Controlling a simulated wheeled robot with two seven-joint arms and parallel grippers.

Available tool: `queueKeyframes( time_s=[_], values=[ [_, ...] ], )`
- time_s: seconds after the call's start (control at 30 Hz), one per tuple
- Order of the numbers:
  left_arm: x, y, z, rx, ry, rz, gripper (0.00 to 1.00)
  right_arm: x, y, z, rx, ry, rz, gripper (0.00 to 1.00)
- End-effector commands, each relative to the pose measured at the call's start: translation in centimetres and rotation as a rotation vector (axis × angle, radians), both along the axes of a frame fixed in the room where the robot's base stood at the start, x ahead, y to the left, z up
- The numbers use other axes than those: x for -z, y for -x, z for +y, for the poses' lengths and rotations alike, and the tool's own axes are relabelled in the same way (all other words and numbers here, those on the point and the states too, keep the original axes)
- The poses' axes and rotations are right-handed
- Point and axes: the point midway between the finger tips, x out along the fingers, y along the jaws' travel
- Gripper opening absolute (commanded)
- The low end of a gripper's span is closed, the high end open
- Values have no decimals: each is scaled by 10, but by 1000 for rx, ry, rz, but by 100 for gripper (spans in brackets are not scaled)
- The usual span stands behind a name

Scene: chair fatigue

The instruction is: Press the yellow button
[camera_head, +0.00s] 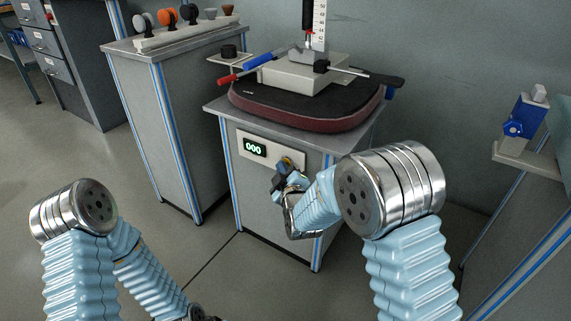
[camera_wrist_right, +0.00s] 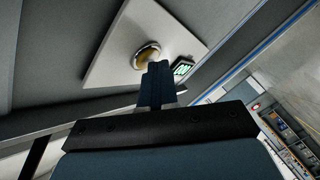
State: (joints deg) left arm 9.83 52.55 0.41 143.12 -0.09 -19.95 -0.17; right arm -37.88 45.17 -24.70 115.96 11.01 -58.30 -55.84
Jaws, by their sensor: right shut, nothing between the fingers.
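The yellow button (camera_head: 288,160) sits on a pale panel (camera_head: 243,137) on the front of the grey cabinet. It is partly hidden by my right gripper (camera_head: 281,178) in the head view. In the right wrist view the yellow button (camera_wrist_right: 147,56) shows in a metal ring on the panel (camera_wrist_right: 112,47). My right gripper (camera_wrist_right: 160,68) is shut and empty, its tips just in front of the button's lower edge. I cannot tell whether they touch it. Only a dark part at the end of my left arm shows at the bottom edge of the head view.
A green display (camera_head: 252,148) left of the button reads 000. A dark red-edged chair seat (camera_head: 300,110) lies on the cabinet top under a metal block (camera_head: 300,75). Another cabinet (camera_head: 165,110) with several knobs stands left. A shelf (camera_head: 530,158) with a blue device is at right.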

Motion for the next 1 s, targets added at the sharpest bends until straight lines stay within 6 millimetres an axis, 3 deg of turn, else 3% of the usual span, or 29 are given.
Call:
queueKeyframes(
  time_s=[0.8,1.0],
  values=[
    [4,0,0,0,0,0,43,0,14,10,0,0,0,0],
    [6,0,0,0,0,0,43,0,27,20,-1,-1,0,0]
  ],
)
